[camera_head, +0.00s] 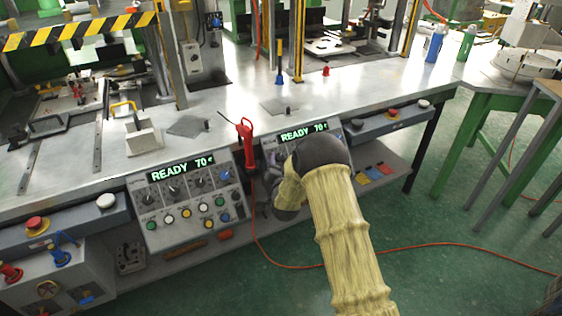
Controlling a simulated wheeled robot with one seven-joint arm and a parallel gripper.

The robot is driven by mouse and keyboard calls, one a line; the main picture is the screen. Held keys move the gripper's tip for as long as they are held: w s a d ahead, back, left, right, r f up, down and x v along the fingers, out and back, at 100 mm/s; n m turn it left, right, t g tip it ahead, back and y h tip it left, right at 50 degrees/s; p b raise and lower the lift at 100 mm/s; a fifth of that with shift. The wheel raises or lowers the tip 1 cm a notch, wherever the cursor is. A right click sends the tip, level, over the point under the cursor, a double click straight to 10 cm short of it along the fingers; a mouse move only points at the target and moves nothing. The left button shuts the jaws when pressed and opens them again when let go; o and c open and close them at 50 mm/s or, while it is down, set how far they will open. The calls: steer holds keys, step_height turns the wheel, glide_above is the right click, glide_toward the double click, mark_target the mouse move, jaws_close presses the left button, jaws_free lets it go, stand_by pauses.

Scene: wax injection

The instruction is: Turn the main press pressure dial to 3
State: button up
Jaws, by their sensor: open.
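The left control panel (190,205) has a green "READY 70" display (183,168), a row of black dials (174,190) and several coloured buttons below. Dial labels and settings are too small to read, so I cannot tell which is the main press pressure dial. A second panel to the right also has a "READY 70" display (304,131). My yellow-sleeved arm covers most of its controls. My gripper (268,206) is open, low in front of the second panel and right of the left panel. It is dark and partly hidden, and any contact is unclear.
A red-handled tool (245,140) hangs between the panels, its red cable running down to the green floor. A red emergency button (35,225) is at the left, another (392,113) at the right. The metal bench (220,110) lies behind. Open floor is at the lower right.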

steer(key=shift+w, duration=0.25)
steer(key=c, duration=1)
steer(key=shift+o, duration=0.2)
